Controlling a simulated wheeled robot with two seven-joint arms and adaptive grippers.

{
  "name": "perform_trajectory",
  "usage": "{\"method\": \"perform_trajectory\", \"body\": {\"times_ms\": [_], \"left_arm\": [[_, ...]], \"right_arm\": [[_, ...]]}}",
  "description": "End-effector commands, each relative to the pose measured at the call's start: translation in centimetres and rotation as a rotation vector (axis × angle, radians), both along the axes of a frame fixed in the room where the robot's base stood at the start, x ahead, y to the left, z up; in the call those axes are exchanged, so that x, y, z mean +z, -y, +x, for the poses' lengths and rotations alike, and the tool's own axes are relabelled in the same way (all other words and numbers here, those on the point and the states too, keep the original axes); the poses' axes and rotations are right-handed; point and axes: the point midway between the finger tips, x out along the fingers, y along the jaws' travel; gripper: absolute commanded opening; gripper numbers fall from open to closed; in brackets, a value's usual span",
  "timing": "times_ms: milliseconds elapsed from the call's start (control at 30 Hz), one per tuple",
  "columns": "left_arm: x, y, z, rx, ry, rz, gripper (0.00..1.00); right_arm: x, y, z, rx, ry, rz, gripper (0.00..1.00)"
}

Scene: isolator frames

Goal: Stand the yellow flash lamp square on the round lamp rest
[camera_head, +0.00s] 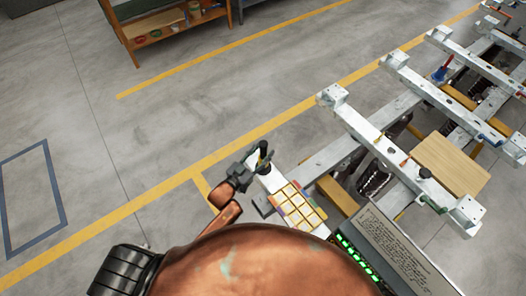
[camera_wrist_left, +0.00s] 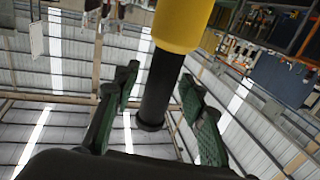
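The yellow flash lamp shows in the left wrist view: its yellow head (camera_wrist_left: 183,22) is at the top edge, and its black handle (camera_wrist_left: 161,85) hangs down between my fingers. My left gripper (camera_wrist_left: 160,92) has its two green-padded fingers apart, one on each side of the handle. A gap shows on the left of the handle; the right finger is close to it, and I cannot tell if it touches. In the head view my left gripper (camera_head: 255,160) is at a dark upright piece beside the white beam. I cannot make out the round lamp rest. My right gripper is out of view.
A panel of yellow squares (camera_head: 298,206) and a text screen (camera_head: 392,252) are close to the right of my gripper. A white metal frame (camera_head: 410,165) with a wooden board (camera_head: 450,166) stands to the right. The floor to the left is clear. A wooden shelf (camera_head: 165,25) stands at the back.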

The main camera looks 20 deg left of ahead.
Motion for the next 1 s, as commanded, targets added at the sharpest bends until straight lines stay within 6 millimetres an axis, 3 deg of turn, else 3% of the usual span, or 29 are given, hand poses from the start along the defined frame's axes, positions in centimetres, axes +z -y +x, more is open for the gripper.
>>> {"method": "perform_trajectory", "body": {"times_ms": [600, 1000], "left_arm": [[-0.1, -4.3, -10.0, 0.001, -0.002, 0.001, 0.38], [-0.2, -4.7, -11.0, 0.001, -0.003, 0.001, 0.38]], "right_arm": [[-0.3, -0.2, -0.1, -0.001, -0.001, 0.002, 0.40], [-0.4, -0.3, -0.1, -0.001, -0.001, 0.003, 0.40]]}}
